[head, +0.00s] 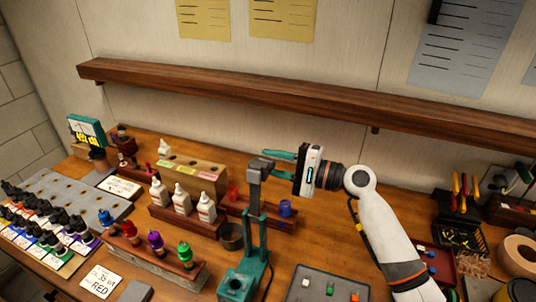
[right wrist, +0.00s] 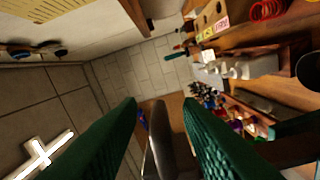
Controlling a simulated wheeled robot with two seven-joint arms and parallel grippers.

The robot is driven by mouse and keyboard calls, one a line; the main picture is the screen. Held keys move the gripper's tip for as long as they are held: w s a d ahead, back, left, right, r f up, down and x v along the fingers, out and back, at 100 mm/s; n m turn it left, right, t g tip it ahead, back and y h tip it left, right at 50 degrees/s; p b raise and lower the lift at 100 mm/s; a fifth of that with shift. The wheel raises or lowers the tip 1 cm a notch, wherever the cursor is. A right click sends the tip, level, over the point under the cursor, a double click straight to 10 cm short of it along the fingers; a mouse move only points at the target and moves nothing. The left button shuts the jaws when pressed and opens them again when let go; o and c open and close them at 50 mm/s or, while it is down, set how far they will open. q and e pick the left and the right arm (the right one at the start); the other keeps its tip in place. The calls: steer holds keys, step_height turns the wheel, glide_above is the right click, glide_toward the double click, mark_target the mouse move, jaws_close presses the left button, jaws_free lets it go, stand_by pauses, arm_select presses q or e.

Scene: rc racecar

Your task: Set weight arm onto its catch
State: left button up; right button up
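A teal-green stand (head: 243,279) rises from the front middle of the bench in the head view. A grey upright bar with a blocky grey head (head: 257,172), which looks like the weight arm, stands at its top. My right gripper (head: 268,164) reaches in from the right at the height of this head, its teal fingers apart. In the right wrist view, the fingers (right wrist: 160,105) are spread, and a grey rounded piece (right wrist: 160,145) shows between them. I cannot tell whether they touch it. I cannot make out the catch. My left gripper is out of view.
White bottles (head: 182,200) stand in a wooden rack left of the stand. Coloured dropper bottles (head: 155,242) stand in front of them. A grey tray (head: 325,285) with small blocks lies right of the stand. A wooden shelf (head: 290,98) runs along the wall behind.

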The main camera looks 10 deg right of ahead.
steer(key=shift+w+a, duration=0.35)
steer(key=shift+a, duration=0.3)
jaws_close()
steer(key=shift+s+r, duration=0.1)
steer(key=s+a+f+n+b, duration=0.2)
steer(key=s+a+n+b, duration=0.2)
steer(key=s+n, duration=0.3)
steer(key=s+a+f+n+b, duration=0.1)
steer(key=s+a+n+b, duration=0.3)
steer(key=s+a+n, duration=0.2)
steer(key=shift+s+a+f+n+b, duration=0.15)
steer(key=shift+s+f+n+b, duration=0.2)
steer(key=shift+s+n, duration=1.35)
steer(key=shift+w+n, duration=0.6)
